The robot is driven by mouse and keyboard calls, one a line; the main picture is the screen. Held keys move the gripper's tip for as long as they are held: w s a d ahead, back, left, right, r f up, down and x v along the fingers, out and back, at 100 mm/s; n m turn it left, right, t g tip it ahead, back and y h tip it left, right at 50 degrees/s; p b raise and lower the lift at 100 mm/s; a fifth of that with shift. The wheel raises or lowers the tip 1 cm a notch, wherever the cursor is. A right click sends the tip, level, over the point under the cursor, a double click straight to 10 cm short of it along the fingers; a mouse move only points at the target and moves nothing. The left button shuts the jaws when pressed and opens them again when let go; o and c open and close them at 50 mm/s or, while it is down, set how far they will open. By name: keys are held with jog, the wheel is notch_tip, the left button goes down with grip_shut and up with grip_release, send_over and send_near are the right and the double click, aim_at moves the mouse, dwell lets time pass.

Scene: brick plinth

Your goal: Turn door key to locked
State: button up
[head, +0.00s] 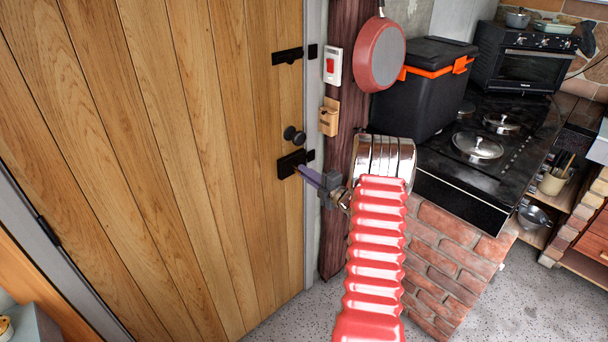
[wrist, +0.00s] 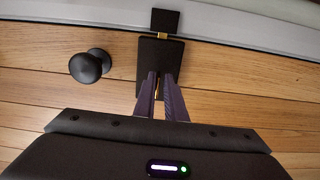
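The wooden door (head: 190,130) fills the left of the head view and the background of the wrist view. Its black lock plate (head: 287,164) sits near the right edge, also seen in the wrist view (wrist: 150,50). A strip of brass (wrist: 163,36) bridges the plate and the black piece on the frame. My gripper (head: 301,169) points at the plate. In the wrist view its two purple fingers (wrist: 160,82) stand close together with a narrow gap at the plate. A thin brass-coloured bit, perhaps the key, shows between them; whether they grip it is unclear.
A round black knob (wrist: 90,66) sits beside the plate, above it in the head view. A red switch (head: 332,66), a small wooden holder (head: 329,117) and a hanging pan (head: 380,54) are right of the door. The brick plinth (head: 455,255) stands right of my arm.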

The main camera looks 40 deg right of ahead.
jog(key=shift+o, duration=1.4)
jog(key=shift+a, duration=0.1)
jog(key=s, duration=1.3)
jog(key=shift+s, duration=0.35)
